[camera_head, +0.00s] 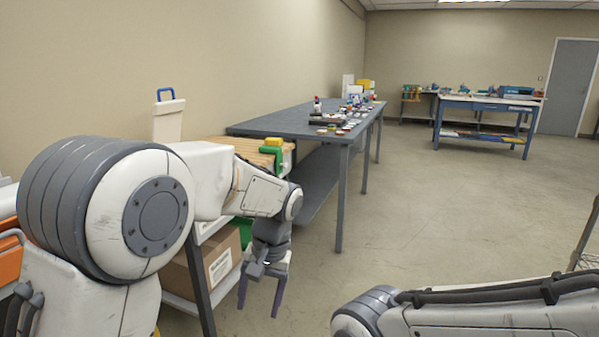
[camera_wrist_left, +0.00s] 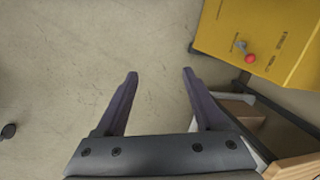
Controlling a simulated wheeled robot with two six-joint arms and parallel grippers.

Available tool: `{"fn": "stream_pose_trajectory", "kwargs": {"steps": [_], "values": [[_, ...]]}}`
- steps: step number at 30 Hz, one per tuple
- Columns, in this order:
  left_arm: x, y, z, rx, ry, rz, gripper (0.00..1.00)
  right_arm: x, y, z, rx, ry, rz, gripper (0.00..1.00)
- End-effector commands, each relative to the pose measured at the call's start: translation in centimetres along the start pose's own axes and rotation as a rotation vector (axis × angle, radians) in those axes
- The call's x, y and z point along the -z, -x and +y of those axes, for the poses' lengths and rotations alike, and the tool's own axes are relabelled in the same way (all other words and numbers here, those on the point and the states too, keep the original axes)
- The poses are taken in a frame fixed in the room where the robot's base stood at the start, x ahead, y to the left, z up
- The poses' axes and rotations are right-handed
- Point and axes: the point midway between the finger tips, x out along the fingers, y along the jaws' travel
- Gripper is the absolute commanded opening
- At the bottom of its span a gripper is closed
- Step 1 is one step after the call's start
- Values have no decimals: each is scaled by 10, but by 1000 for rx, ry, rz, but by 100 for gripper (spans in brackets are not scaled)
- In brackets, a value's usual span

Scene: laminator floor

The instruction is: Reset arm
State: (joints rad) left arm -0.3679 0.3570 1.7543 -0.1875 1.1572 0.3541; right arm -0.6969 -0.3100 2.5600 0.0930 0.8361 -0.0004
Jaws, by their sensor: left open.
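My left gripper (camera_head: 260,297) hangs with its fingers pointing down beside the shelf on the left. It is open, with two dark fingers apart and nothing between them. The left wrist view also shows this gripper (camera_wrist_left: 160,75) empty above bare floor. My right arm shows only as a link at the bottom right of the head view, and its gripper is out of view.
A shelf with a cardboard box (camera_head: 215,262) stands close to my left arm. A long grey table (camera_head: 285,125) runs along the wall. A blue workbench (camera_head: 485,104) stands at the back. A yellow case (camera_wrist_left: 250,40) shows in the wrist view. The middle floor is clear.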

Motion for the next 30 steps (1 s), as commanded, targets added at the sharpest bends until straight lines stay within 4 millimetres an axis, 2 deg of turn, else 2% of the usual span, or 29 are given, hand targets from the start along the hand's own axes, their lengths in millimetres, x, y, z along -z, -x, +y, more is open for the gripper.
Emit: {"fn": "stream_pose_trajectory", "kwargs": {"steps": [1,6,12,17,19,26,30], "values": [[-30,9,16,-35,-74,22,71,0,0,0,0,0,0,64],[-114,12,46,-134,-277,77,71,0,0,0,0,0,0,64],[-186,0,58,-212,-436,124,71,0,0,0,0,0,0,64],[-234,-16,59,-260,-538,157,71,0,0,0,0,0,0,64],[-235,6,56,-262,-541,158,71,1,22,-2,0,0,-1,64],[-237,54,46,-260,-537,154,71,4,72,-5,0,0,0,64],[-240,94,37,-259,-536,154,71,6,113,-8,0,0,0,64]]}}
